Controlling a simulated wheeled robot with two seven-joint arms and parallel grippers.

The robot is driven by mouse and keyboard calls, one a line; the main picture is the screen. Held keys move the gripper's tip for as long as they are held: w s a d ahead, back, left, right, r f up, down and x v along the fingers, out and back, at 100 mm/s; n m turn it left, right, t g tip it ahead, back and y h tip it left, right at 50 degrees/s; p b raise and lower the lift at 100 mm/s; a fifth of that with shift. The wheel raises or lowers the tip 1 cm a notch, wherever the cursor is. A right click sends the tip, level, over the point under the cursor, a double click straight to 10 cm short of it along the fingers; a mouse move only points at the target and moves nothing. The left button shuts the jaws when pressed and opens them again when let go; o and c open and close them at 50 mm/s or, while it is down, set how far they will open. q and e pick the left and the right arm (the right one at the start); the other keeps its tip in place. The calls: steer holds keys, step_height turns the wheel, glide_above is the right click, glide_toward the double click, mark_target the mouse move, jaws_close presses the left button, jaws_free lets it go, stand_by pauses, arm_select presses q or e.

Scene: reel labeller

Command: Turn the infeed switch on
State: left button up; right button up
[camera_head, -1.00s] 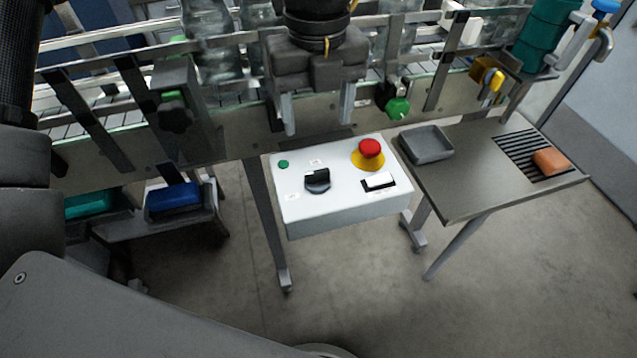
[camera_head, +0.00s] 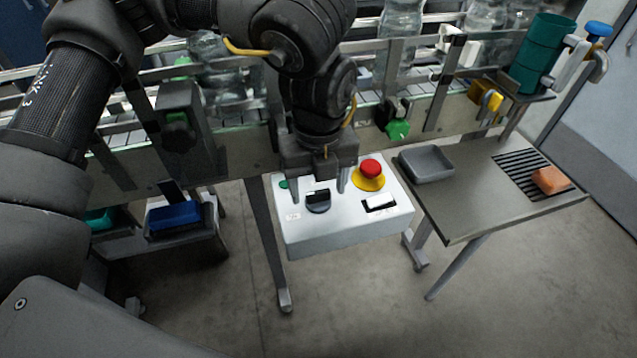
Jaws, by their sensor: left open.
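The infeed switch looks to be the black rotary knob (camera_head: 318,201) on the white control box (camera_head: 345,236) in the head view; its label is too small to read. My left gripper (camera_head: 318,194) is open, pointing down over the box, with its fingers on either side of the knob. I cannot tell whether the fingers touch it. A red emergency button (camera_head: 371,169) on a yellow base and a white rocker switch (camera_head: 381,201) are to the right of the knob. My right gripper is not in view.
The conveyor rail (camera_head: 240,163) with bottles (camera_head: 402,42) runs behind the box. A steel side table (camera_head: 470,213) at the right holds a grey tray (camera_head: 426,163) and an orange block (camera_head: 551,180).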

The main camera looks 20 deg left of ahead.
arm_select(q)
steer(key=shift+f, duration=0.35)
steer(key=c, duration=1)
